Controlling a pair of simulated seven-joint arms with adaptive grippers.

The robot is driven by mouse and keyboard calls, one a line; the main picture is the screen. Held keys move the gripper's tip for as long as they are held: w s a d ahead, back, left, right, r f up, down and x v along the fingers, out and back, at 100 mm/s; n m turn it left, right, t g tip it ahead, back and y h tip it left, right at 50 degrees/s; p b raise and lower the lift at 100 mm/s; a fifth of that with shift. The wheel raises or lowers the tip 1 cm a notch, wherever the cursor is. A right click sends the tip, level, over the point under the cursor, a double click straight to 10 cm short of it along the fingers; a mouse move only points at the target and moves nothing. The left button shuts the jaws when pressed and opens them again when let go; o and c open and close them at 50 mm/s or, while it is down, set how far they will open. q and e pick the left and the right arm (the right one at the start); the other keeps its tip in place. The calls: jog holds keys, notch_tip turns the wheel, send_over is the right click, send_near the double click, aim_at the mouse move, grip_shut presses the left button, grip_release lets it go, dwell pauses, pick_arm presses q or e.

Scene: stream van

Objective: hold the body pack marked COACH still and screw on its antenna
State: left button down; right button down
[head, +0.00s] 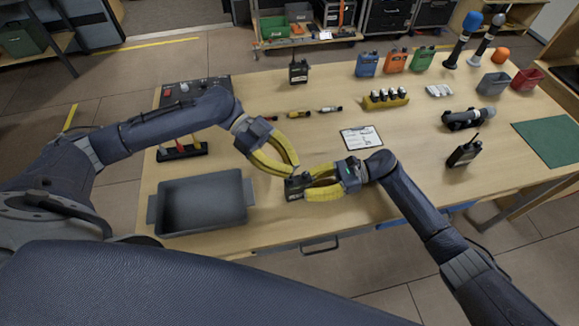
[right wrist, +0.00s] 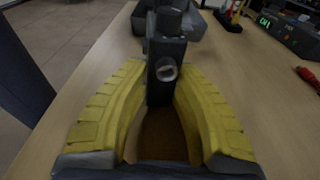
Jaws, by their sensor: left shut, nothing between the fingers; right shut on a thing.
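A dark body pack (head: 295,187) is held at the front middle of the table, with small pale marking too small to read. My right gripper (head: 306,188) is shut on it from the right. In the right wrist view the pack (right wrist: 166,72) stands between the yellow fingertips (right wrist: 160,95), with a round pale spot on its near face. My left gripper (head: 295,168) is shut and empty, its fingertips just above the pack's top; I cannot tell whether they touch it. I cannot make out an antenna on the held pack.
A grey tray (head: 200,231) stands at the left. Other dark packs with antennas stand at the back (head: 298,73) and right (head: 463,154). Small coloured rods (head: 300,114) lie behind the grippers near a clipboard (head: 361,139).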

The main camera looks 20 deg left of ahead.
pick_arm(q)
jog(key=shift+g, duration=0.3)
jog(key=shift+w+d+m+g+y, duration=0.1)
jog(key=shift+m+g+y, duration=0.2)
jog(key=shift+m+g, duration=0.4)
jog(key=shift+m+g+y, duration=0.7)
jog(key=shift+m+g, duration=0.4)
jog(key=shift+m, duration=0.2)
jog(key=c, duration=1.7)
grip_release()
